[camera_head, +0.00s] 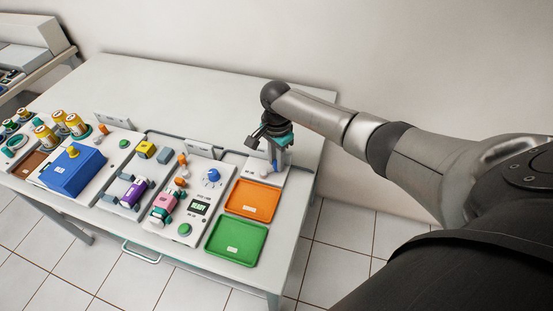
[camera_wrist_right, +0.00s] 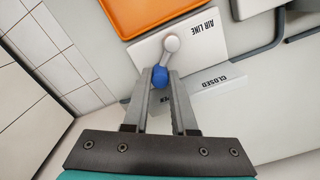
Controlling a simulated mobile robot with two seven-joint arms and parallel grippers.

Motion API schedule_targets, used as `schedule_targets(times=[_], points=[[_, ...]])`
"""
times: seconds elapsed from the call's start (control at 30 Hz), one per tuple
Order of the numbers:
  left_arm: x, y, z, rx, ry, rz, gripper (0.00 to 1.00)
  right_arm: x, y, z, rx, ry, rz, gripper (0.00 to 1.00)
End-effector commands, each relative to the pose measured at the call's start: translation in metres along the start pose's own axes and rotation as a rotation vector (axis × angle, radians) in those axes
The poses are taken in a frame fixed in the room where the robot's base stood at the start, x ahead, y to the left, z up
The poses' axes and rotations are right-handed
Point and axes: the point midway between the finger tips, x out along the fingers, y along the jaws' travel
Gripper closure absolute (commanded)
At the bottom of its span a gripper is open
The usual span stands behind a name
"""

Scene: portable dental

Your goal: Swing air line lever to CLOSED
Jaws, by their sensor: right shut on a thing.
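The air line lever has a blue handle (camera_wrist_right: 160,77) and a round pale pivot knob (camera_wrist_right: 171,44). It sits on a white plate marked AIR LINE (camera_wrist_right: 204,30). A CLOSED label (camera_wrist_right: 215,83) lies to the right of the handle in the right wrist view. Another label beside it is partly hidden by a finger. My right gripper (camera_wrist_right: 161,82) is shut on the blue handle, one finger on each side. In the head view my right gripper (camera_head: 276,160) is over the plate at the table's right end, hiding most of the lever. My left gripper is out of view.
An orange tray (camera_head: 252,201) and a green tray (camera_head: 236,241) lie in front of the plate. A panel with a blue dial (camera_head: 213,175) stands to the left, then a blue box (camera_head: 73,172). The back of the white table (camera_head: 190,92) is clear.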

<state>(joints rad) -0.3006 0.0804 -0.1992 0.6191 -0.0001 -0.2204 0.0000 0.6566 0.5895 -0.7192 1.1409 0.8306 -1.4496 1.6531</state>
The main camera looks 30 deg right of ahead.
Motion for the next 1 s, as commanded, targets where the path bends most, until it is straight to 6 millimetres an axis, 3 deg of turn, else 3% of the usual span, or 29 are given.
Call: schedule_targets(times=[0.27,0.5,1.0], points=[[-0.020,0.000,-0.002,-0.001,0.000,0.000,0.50,-0.003,-0.003,0.001,-0.087,-0.004,0.004,1.00],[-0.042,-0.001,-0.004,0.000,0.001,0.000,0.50,-0.003,-0.011,0.001,-0.272,-0.005,0.003,1.00],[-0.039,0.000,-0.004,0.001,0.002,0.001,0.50,0.001,-0.029,0.005,-0.748,-0.004,0.000,1.00]])
